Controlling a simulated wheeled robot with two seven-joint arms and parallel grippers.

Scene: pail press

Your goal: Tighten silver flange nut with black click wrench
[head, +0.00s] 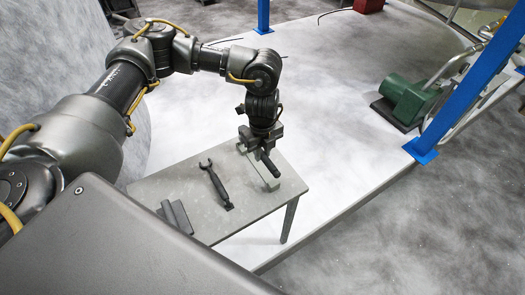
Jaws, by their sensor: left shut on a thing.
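My left gripper (262,148) hangs over the right part of a small grey table (245,200), its fingers pointing down. It is shut on a black-handled tool (269,166), whose dark handle sticks out towards the front right. The rest of that tool is hidden by the gripper, so I cannot tell for sure that it is the click wrench. A dark open-ended wrench (217,186) lies on the table left of the gripper, apart from it. I cannot make out a silver flange nut. My right gripper is not in view.
A long grey block (262,176) lies under the gripper on the table. A dark angled piece (176,216) lies at the table's front left. Beyond are a pale platform (330,120), a green motor (405,100) and blue posts (470,90). The table's middle front is clear.

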